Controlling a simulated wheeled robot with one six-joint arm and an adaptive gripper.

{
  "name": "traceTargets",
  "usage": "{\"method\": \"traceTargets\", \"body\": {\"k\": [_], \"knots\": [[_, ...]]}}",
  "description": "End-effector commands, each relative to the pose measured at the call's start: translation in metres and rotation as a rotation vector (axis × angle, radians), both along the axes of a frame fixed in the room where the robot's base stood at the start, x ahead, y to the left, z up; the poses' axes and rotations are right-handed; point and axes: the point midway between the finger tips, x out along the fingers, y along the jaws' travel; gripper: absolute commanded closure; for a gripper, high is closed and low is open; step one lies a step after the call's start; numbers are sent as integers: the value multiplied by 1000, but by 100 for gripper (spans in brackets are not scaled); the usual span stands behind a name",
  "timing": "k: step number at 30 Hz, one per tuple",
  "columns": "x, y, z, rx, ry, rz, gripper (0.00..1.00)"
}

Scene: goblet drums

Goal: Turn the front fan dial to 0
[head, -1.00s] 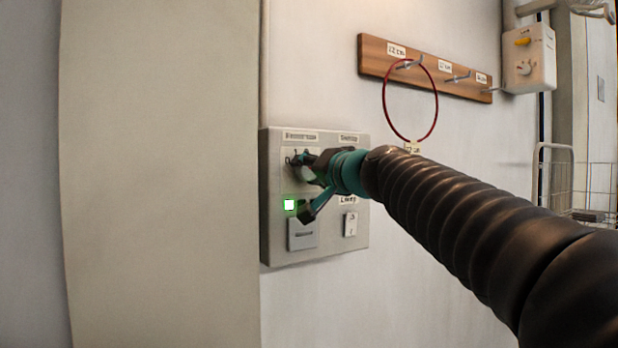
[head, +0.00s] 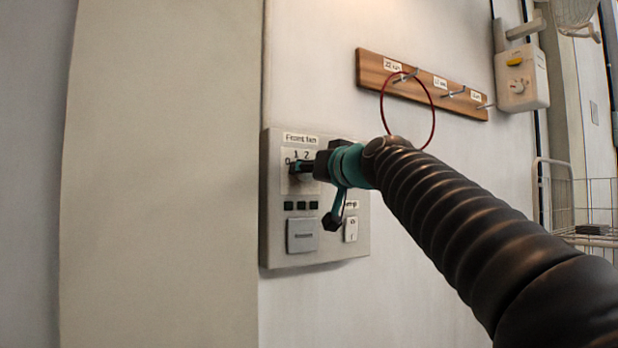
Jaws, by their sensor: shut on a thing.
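The front fan dial (head: 294,171) is on the grey wall panel (head: 278,236), under a label reading "Front fan". The marks 0, 1 and 2 show around it. My gripper (head: 306,168) comes in from the right and is shut on the dial. Its dark finger and teal linkage hide most of the knob, so I cannot read its pointer clearly. Below the dial a row of small indicator squares (head: 301,206) is all dark.
A wide grey rocker (head: 303,236) and a small white switch (head: 351,229) sit lower on the panel. A wooden hook rail (head: 438,88) with a red ring (head: 433,112) hangs above right. A white box (head: 522,78) and wire basket (head: 590,215) are farther right.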

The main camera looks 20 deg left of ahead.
Motion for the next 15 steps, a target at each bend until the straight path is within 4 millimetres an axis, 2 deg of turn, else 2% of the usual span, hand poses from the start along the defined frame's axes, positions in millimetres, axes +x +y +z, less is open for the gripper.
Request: {"method": "traceTargets", "body": {"k": [13,14,15], "knots": [[0,0,0,-9,-10,1,92],[0,0,0,-9,-10,0,55],[0,0,0,-9,-10,0,45]]}}
